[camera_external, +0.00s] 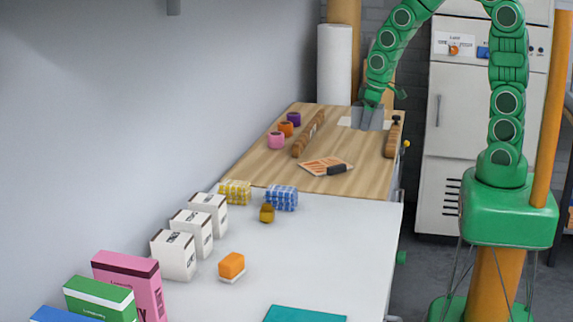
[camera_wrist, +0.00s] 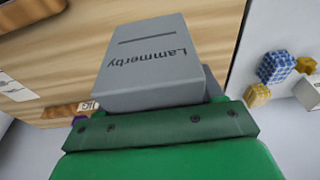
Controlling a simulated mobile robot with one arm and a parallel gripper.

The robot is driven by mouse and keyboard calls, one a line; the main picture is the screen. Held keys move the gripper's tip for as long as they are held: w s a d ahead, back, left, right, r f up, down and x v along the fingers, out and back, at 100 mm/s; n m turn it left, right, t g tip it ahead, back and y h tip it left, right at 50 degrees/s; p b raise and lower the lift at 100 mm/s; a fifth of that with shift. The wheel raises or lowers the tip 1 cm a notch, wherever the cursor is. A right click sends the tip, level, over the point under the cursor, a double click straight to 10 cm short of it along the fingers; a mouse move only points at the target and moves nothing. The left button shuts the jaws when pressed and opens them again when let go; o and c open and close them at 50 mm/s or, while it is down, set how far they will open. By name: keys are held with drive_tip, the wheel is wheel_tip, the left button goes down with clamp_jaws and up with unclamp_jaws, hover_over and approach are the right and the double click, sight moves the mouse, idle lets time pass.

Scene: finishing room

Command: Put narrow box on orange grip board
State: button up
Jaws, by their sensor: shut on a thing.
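The narrow box is grey and lettered "Lammerby" in the wrist view (camera_wrist: 150,65). My gripper (camera_external: 370,104) is shut on it, and the lettering appears inverted there. In the external view the grey box (camera_external: 368,118) hangs under my gripper at the far end of the wooden worktop. The orange grip board (camera_external: 318,164) lies flat nearer the camera, left of and in front of the box, with a dark grip at its right end. Its top looks clear. I cannot tell whether the box touches the worktop.
Long brown bars lie left (camera_external: 309,134) and right (camera_external: 391,138) on the wooden worktop (camera_external: 265,172). Purple, orange and pink (camera_external: 276,140) pots stand along the left. Yellow (camera_external: 235,191) and blue (camera_external: 281,197) patterned blocks sit on the white table (camera_external: 330,245), with white boxes (camera_external: 173,255) left.

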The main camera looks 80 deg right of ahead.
drive_tip(key=w+f, duration=0.2)
drive_tip(key=w, duration=0.2)
drive_tip(key=w+d+f, duration=0.1)
drive_tip(key=w+f, duration=0.2)
drive_tip(key=w, duration=0.1)
drive_tip(key=w+d+f, duration=0.1)
drive_tip(key=w+f, duration=0.2)
drive_tip(key=w, duration=0.1)
drive_tip(key=shift+w+d+f, duration=0.35)
drive_tip(key=shift+w+f, duration=0.5)
drive_tip(key=shift+f, duration=0.1)
drive_tip(key=shift+s+x, duration=0.15)
drive_tip(key=shift+x, duration=0.6)
drive_tip(key=shift+s+x, duration=0.15)
drive_tip(key=shift+x, duration=0.6)
drive_tip(key=shift+f, duration=0.65)
drive_tip(key=o, duration=1.2)
drive_tip(key=shift+o, duration=0.2)
drive_tip(key=shift+r, duration=0.1)
